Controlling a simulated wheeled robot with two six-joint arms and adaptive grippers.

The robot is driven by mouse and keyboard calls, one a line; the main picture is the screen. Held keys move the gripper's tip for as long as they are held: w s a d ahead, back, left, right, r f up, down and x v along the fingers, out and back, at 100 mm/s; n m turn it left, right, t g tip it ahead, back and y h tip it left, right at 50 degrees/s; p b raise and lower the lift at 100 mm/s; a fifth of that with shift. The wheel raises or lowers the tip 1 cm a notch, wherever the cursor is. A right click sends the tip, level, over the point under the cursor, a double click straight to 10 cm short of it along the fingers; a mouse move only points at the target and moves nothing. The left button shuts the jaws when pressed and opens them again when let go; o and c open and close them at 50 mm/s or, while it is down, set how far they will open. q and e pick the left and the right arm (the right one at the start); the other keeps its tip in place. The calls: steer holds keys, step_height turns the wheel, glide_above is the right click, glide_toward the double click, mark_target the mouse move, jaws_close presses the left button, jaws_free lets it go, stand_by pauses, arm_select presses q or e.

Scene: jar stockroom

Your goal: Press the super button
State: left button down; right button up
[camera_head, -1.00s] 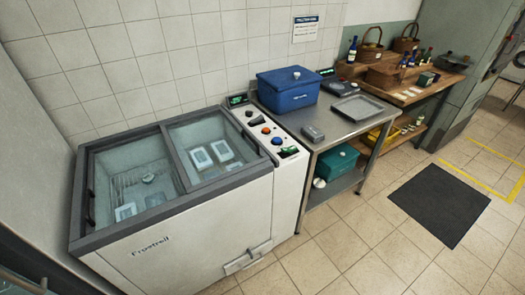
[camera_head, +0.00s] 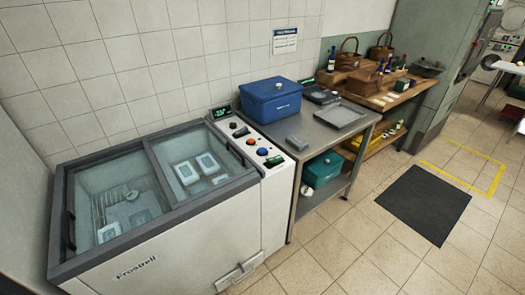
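A chest freezer (camera_head: 150,258) with sliding glass lids stands at the left. On its right end is a control panel with a small green display (camera_head: 222,112), a dark knob, an orange button (camera_head: 251,141), a blue button (camera_head: 262,152) and a green-lit rocker switch (camera_head: 275,161). Labels on the panel are too small to read, so I cannot tell which control is the super button. Neither of my grippers shows in the view.
A steel table (camera_head: 308,137) beside the freezer holds a blue lidded box (camera_head: 271,103), a grey tray (camera_head: 342,115) and a scale. A wooden bench with baskets and bottles stands beyond. A dark mat (camera_head: 424,205) lies on the open tiled floor.

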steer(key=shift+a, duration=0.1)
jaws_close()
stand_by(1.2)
